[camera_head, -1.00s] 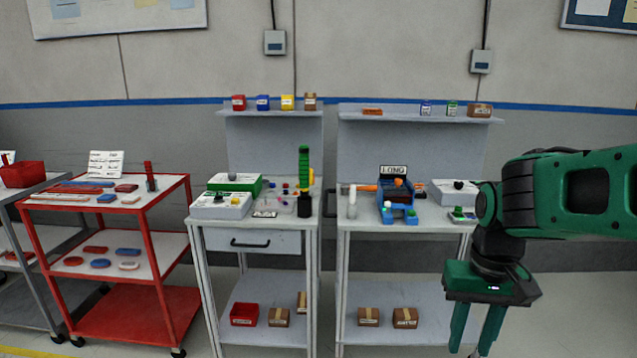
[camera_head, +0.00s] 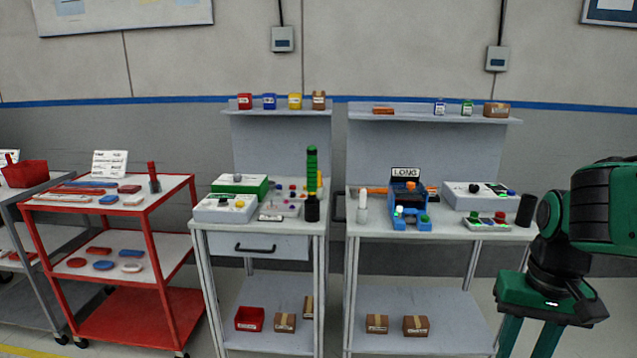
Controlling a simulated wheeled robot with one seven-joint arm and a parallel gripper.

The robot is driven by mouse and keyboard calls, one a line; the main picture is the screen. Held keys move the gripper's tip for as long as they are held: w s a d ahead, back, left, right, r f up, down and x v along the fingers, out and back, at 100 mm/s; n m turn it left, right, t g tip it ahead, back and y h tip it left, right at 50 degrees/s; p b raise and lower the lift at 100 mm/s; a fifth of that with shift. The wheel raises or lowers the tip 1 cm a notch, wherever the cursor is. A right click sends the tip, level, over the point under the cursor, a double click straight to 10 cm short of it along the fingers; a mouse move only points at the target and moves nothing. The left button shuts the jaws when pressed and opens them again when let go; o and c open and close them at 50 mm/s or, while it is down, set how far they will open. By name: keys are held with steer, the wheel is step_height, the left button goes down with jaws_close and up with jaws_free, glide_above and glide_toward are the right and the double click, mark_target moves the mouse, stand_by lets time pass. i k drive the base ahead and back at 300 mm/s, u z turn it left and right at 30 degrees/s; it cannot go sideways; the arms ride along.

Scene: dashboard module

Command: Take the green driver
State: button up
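The green driver (camera_head: 312,172) stands upright at the right front corner of the left workbench (camera_head: 222,231). Its green ribbed handle points up and its lower end sits in a black holder (camera_head: 312,208). A yellow upright thing is partly hidden behind it. My gripper (camera_head: 527,345) hangs at the lower right, in front of the right workbench and well to the right of the driver. Its two green fingers point down and stand apart with nothing seen between them. The fingertips are cut off by the frame's lower edge.
The right workbench (camera_head: 440,233) holds a blue fixture (camera_head: 409,205) marked LONG, a white bottle (camera_head: 362,207), a grey box (camera_head: 478,196) and a black cylinder (camera_head: 525,210). White and green boxes (camera_head: 238,184) stand left of the driver. A red cart (camera_head: 140,310) is at the left.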

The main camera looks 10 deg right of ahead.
mark_target(312, 161)
steer(key=i, duration=0.9)
steer(key=u, duration=0.05)
